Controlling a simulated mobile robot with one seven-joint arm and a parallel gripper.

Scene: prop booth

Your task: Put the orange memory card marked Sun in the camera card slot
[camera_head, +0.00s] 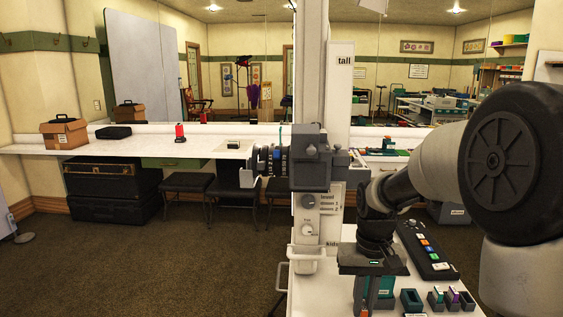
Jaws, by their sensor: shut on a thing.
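The camera (310,160) is a dark grey body with a lens toward the left, mounted on a tall white post. Its card slot cannot be made out. My gripper (367,306) points down over the white table at the lower right, away from the camera. It is shut. A small sliver of orange, the orange memory card (364,312), shows at its fingertips near the picture's bottom edge. Most of the card and its Sun mark are hidden. A teal block with a pale label (385,291) shows just behind the fingers.
Small holders with green (438,293) and purple (453,294) cards stand right of my gripper, beside an empty-looking dark teal holder (411,300). A black panel with coloured buttons (427,250) lies behind them. The white post (307,222) bounds the left.

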